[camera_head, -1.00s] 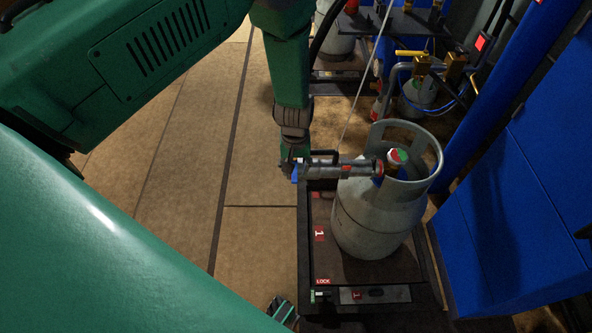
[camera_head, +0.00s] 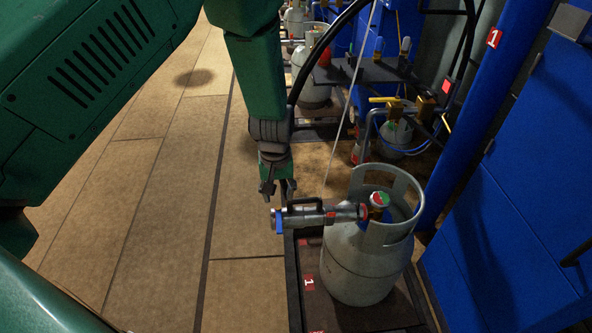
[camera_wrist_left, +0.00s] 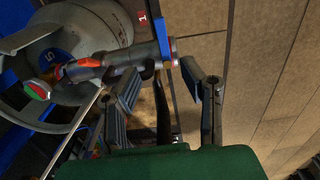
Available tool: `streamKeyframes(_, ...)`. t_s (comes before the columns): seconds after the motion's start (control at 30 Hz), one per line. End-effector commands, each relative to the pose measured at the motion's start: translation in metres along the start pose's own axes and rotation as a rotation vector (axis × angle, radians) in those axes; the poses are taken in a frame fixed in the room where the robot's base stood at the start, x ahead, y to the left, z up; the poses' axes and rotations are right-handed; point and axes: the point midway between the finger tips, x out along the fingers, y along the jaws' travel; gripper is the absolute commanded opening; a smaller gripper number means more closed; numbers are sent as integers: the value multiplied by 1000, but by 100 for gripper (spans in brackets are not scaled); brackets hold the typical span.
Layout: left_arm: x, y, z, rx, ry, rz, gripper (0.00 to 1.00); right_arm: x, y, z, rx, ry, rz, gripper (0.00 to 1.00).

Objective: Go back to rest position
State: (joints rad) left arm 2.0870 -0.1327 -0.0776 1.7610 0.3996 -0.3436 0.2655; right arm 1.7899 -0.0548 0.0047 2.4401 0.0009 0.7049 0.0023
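My left gripper (camera_head: 278,192) hangs just behind the left end of a grey filling connector (camera_head: 318,218) with a black handle and a blue end piece. Its fingers are spread. The left wrist view shows the open fingers (camera_wrist_left: 160,80) with the black handle (camera_wrist_left: 162,108) in the gap between them; I cannot tell whether they touch it. The connector joins the red-and-green-capped valve (camera_head: 380,200) of a grey gas cylinder (camera_head: 362,268), which stands upright on a scale. The cylinder also shows in the left wrist view (camera_wrist_left: 105,25). My right gripper is out of view.
The scale (camera_head: 293,285) has a dark frame and a red "1" label. Blue cabinets (camera_head: 500,220) stand close on the right. A black hose and a thin cable run up behind the connector. More cylinders (camera_head: 312,93) stand farther back. Open tiled floor (camera_head: 165,190) lies left.

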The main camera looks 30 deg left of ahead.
Motion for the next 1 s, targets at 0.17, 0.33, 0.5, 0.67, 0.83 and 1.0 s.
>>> streamKeyframes(0.17, 2, -1, 1, 2, 0, -2, 36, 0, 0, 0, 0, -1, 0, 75)
streamKeyframes(0.33, 34, -36, 32, 80, 11, -49, 36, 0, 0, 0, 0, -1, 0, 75)
streamKeyframes(0.5, 80, -104, 110, 301, 33, -95, 36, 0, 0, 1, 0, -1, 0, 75)
streamKeyframes(0.67, 89, -143, 184, 499, 38, -58, 36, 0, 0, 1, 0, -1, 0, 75)
streamKeyframes(0.83, 82, -156, 226, 601, 43, -3, 36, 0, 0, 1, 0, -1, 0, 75)
streamKeyframes(1.0, 81, -157, 231, 615, 45, 6, 36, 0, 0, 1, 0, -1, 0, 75)
